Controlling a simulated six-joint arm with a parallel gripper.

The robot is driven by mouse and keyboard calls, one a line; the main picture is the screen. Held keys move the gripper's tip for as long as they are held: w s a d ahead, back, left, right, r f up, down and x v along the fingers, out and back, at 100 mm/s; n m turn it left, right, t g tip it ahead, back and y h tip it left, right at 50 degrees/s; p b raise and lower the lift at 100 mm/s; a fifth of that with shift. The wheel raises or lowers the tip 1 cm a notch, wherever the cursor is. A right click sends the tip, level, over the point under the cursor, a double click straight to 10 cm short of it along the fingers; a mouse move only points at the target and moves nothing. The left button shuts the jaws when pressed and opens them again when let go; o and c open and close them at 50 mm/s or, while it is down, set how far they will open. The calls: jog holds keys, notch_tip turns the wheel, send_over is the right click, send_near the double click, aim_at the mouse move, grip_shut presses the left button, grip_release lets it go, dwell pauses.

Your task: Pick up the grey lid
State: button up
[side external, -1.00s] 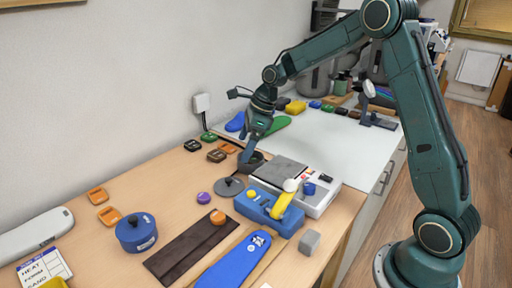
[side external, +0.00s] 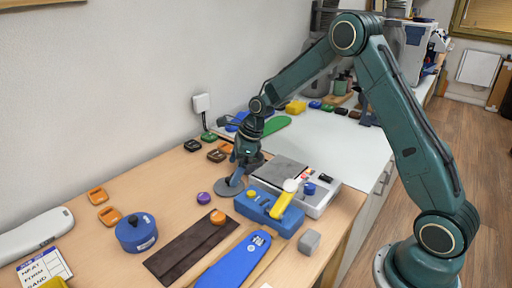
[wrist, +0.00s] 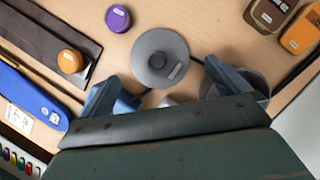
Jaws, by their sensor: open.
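The grey lid (side external: 225,189) is a flat round disc lying on the wooden table. In the wrist view the grey lid (wrist: 172,45) shows its dark central knob and a small pale label. My gripper (side external: 238,180) is low over the lid, and its fingers hide part of it in the side view. In the wrist view my gripper (wrist: 160,80) has its two blue fingers spread wide, with the lid ahead of and between them and nothing held. I cannot tell whether a finger touches the lid.
A purple round piece (side external: 203,198) lies just left of the lid. A blue block device (side external: 258,205) with a yellow handle stands to the right. A dark round container (wrist: 262,84) is partly behind the right finger. A blue pot (side external: 137,233) stands at the left front.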

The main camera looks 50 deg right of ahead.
aim_at(229, 179)
jog(key=shift+x, duration=2.6)
jog(key=shift+a, duration=0.2)
jog(key=shift+r, duration=0.1)
jog(key=c, duration=0.7)
